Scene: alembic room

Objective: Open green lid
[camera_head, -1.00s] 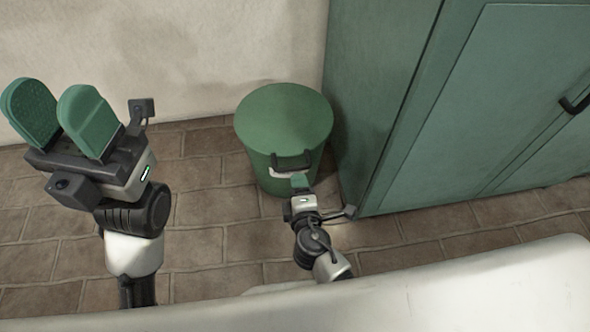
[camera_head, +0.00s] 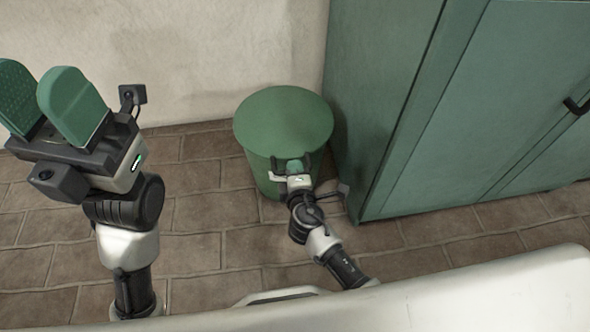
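A round green bin stands on the floor with its flat green lid (camera_head: 283,118) closed on top. A dark handle (camera_head: 276,168) sits at the lid's front edge, partly hidden by my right gripper. My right gripper (camera_head: 294,166) is at this handle, with a green finger pad showing between its sides. I cannot tell whether it touches the handle or whether its fingers are apart. My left gripper (camera_head: 46,100) is raised at the left, open and empty, its two green finger pads apart, away from the bin.
A tall green cabinet (camera_head: 440,110) with a dark handle (camera_head: 577,106) stands close on the right of the bin. A pale wall (camera_head: 200,60) is behind. The brick-tiled floor (camera_head: 205,240) is free left of the bin.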

